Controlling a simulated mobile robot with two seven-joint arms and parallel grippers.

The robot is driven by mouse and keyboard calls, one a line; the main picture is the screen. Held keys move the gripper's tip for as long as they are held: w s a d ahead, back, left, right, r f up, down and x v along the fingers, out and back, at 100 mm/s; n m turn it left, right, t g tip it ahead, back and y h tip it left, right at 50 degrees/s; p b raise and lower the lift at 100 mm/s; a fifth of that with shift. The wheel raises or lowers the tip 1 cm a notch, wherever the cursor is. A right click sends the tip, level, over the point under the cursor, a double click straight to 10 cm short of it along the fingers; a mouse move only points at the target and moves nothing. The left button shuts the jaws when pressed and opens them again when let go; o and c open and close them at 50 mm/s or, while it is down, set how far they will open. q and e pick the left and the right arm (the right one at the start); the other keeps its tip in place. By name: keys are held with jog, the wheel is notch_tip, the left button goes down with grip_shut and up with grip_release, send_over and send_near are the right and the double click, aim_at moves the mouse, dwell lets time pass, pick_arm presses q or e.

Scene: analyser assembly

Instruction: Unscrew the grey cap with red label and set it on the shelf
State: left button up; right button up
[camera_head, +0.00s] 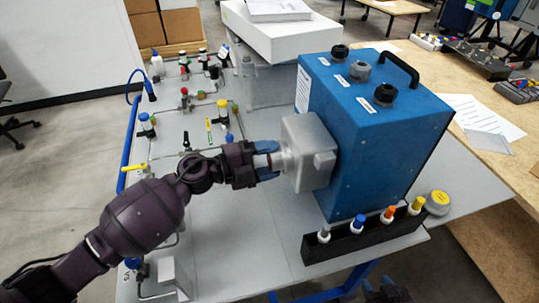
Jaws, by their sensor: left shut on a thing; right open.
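My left gripper (266,161) reaches in from the left and is shut on the grey cap (279,161) at the left side of the grey housing (311,150). A little red shows between the fingers; most of the cap is hidden by them. The housing sits on the left face of the blue analyser box (375,140). I cannot tell whether the cap is still threaded on. A black shelf-like rack (350,245) at the table's front right edge holds several small bottles with coloured caps. My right gripper (386,288) is low at the bottom edge, open, below the table top.
A panel of tubing and valves (190,105) covers the table's left part. A yellow-lidded round jar (437,202) stands right of the rack. A white box (280,35) is behind. The grey table top (240,240) is clear in front of the housing.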

pick_arm(q)
jog(key=shift+r+n+p, duration=0.25)
jog(key=shift+n+p, duration=0.2)
jog(key=shift+n, duration=0.35)
jog(key=n+p, duration=0.3)
jog(key=p, duration=0.1)
jog(key=shift+n, duration=0.3)
jog(key=shift+n+p, duration=0.4)
jog(key=shift+p, duration=0.2)
jog(key=shift+n+p, duration=0.8)
jog(key=shift+p, duration=0.1)
jog(key=shift+n+p, duration=0.9)
jog(key=shift+p, duration=0.1)
jog(key=shift+n+p, duration=0.45)
jog(key=shift+n, duration=0.25)
jog(key=shift+f+n+b, duration=0.2)
jog(key=shift+n+b, duration=0.15)
jog(key=shift+n, duration=0.95)
jog(key=n, duration=0.8)
pick_arm(e)
notch_tip(320, 180, up, 10)
jog(key=shift+s+f, duration=0.15)
jog(key=shift+s, duration=0.05)
